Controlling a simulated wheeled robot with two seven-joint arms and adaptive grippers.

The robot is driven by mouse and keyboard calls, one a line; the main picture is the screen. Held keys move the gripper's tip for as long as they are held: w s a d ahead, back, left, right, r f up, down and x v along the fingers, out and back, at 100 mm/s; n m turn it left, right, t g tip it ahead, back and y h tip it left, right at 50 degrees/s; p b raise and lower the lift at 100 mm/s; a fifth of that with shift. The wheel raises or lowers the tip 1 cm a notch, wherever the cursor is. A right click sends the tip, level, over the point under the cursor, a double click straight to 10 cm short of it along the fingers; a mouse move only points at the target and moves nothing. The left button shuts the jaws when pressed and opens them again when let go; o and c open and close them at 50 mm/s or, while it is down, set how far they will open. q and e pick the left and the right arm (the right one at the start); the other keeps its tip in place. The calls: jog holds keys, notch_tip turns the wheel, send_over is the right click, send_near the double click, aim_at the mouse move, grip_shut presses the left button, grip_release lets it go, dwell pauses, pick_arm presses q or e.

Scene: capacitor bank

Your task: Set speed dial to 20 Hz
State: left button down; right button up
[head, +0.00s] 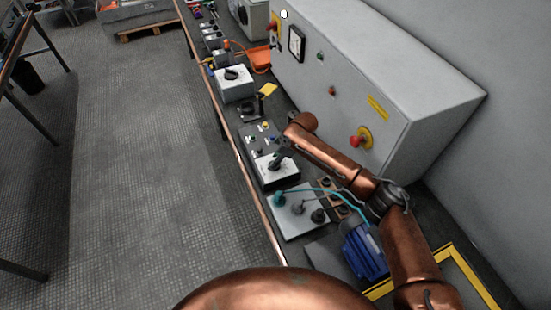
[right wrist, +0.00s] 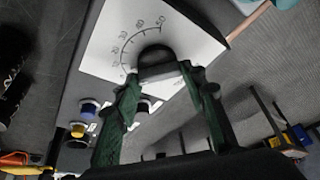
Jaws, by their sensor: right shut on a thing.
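The speed dial has a black knob (right wrist: 155,58) on a white plate (right wrist: 100,57) with a printed arc of numbers. In the head view the white plate (head: 289,170) sits at the near end of a dark control box (head: 252,139). My right gripper (right wrist: 158,78) has its green-sided fingers on either side of the knob and is shut on it. It also shows small in the head view (head: 276,164), over the plate. The knob's pointer cannot be made out, so its setting cannot be read. My left gripper is not in view.
A large grey cabinet (head: 425,90) with a red emergency button (head: 356,141) stands behind the bench. Nearer are a plate with terminals (head: 286,222) and teal wires, and a blue motor (head: 364,252). Another white dial box (head: 236,88) stands farther along.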

jog(key=m+p, duration=0.2)
jog(key=p, duration=0.1)
jog(key=m+t+h+p, duration=0.1)
jog(key=m+p, duration=0.2)
jog(key=p, duration=0.1)
jog(key=shift+s+a+r+t, duration=0.15)
jog(key=shift+s+r+t, duration=0.05)
jog(key=shift+t, duration=0.1)
pick_arm(q)
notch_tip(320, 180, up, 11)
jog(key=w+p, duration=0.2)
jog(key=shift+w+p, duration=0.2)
jog(key=shift+p, duration=0.1)
pick_arm(e)
jog(key=shift+f+m+t+h, duration=0.15)
jog(key=shift+m+h, duration=0.05)
jog(key=shift+m, duration=0.4)
jog(key=shift+f+m+t+h, duration=0.1)
jog(key=shift+m+t+h, duration=0.1)
jog(key=shift+m, duration=0.4)
jog(key=o, duration=1)
jog(key=shift+o, duration=0.8)
